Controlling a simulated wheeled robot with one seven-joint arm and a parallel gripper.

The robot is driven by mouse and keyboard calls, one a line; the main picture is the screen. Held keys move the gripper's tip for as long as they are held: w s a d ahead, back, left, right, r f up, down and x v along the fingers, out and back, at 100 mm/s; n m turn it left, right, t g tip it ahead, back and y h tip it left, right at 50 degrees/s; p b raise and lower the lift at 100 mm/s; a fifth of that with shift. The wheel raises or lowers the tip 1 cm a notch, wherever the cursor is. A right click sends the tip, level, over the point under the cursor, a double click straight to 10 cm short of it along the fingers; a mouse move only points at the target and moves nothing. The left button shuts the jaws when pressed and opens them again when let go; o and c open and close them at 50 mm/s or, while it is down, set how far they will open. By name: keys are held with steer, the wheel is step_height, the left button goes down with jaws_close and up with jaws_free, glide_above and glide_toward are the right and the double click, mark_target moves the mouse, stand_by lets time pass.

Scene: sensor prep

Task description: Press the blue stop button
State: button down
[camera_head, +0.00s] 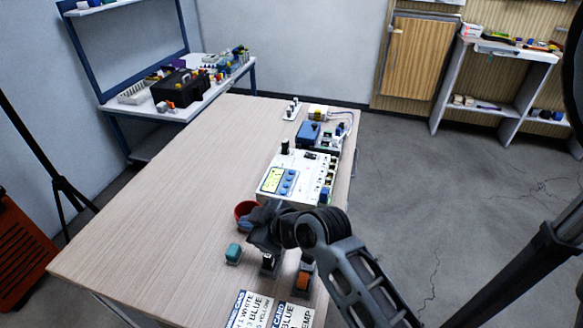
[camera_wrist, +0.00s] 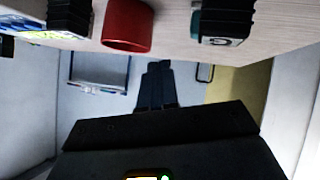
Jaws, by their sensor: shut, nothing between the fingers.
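A white control box (camera_head: 304,168) stands on the wooden table, with a yellow display and several blue buttons (camera_head: 287,181) on its near left part. I cannot tell which one is the stop button; no label is readable. My gripper (camera_head: 258,236) is over the table, nearer than the box and beside a red cup (camera_head: 243,208). In the wrist view its dark fingers (camera_wrist: 155,72) are together and empty. The red cup also shows in the wrist view (camera_wrist: 127,26); the box's buttons cannot be made out there.
A teal block (camera_head: 233,253), a dark block (camera_head: 268,262) and an orange-topped block (camera_head: 303,279) stand near my gripper. Printed cards (camera_head: 250,311) lie at the near edge. A blue device (camera_head: 308,132) stands behind the box. The left of the table (camera_head: 160,205) is clear.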

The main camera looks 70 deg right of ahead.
mark_target(292, 172)
steer(key=d+r+n, duration=0.1)
steer(key=d, duration=0.3)
steer(key=w+d+r, duration=0.1)
steer(key=d+r, duration=0.1)
steer(key=d, duration=0.3)
steer(key=w+d+r+n, duration=0.1)
steer(key=d, duration=0.3)
steer(key=shift+d+r+n+g, duration=0.2)
steer(key=shift+n+g, duration=0.1)
steer(key=shift+g, duration=0.1)
steer(key=s+d+r+n+g, duration=0.1)
steer(key=s+d+r, duration=0.3)
steer(key=d, duration=0.5)
steer(key=shift+d+r+n+y, duration=0.3)
steer(key=shift+n+y, duration=0.1)
steer(key=shift+n, duration=0.5)
steer(key=shift+f, duration=0.1)
step_height(292, 172, down, 9)
steer(key=b, duration=0.6)
steer(key=shift+f+b, duration=0.25)
steer(key=shift+b, duration=0.15)
